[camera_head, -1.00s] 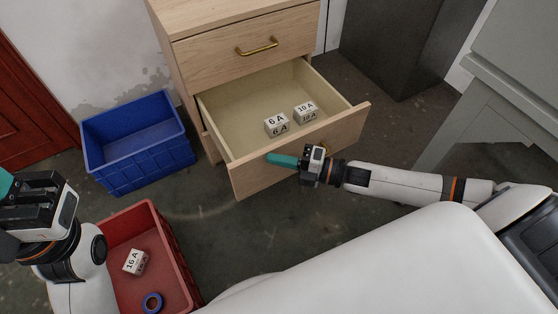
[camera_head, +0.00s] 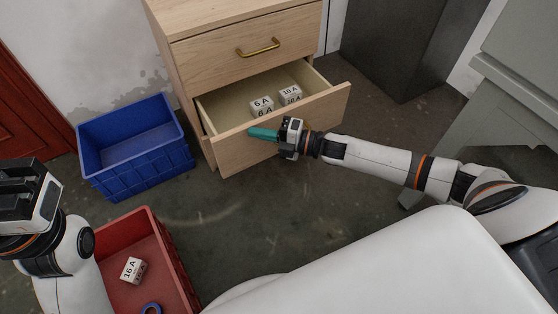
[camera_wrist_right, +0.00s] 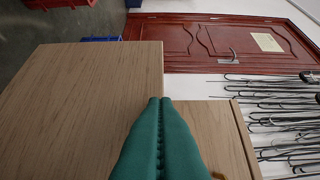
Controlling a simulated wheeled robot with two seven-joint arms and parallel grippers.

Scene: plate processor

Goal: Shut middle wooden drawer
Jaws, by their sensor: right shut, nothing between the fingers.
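The middle wooden drawer (camera_head: 236,151) of the light wood cabinet is partly open in the head view. Two white boxes, marked 6 A (camera_head: 262,106) and 10 A (camera_head: 290,95), stand inside it. My right gripper (camera_head: 252,133) is at the drawer's front panel, its teal fingers shut with nothing between them. In the right wrist view the shut teal fingers (camera_wrist_right: 160,105) lie in front of wood panels; whether they touch the wood is unclear.
A closed drawer with a brass handle (camera_head: 258,47) is above. A blue crate (camera_head: 140,174) stands left of the cabinet. A red crate (camera_head: 172,250) holds a white box marked 16 A (camera_head: 133,269) and a blue ring (camera_head: 151,308). Floor before the drawer is clear.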

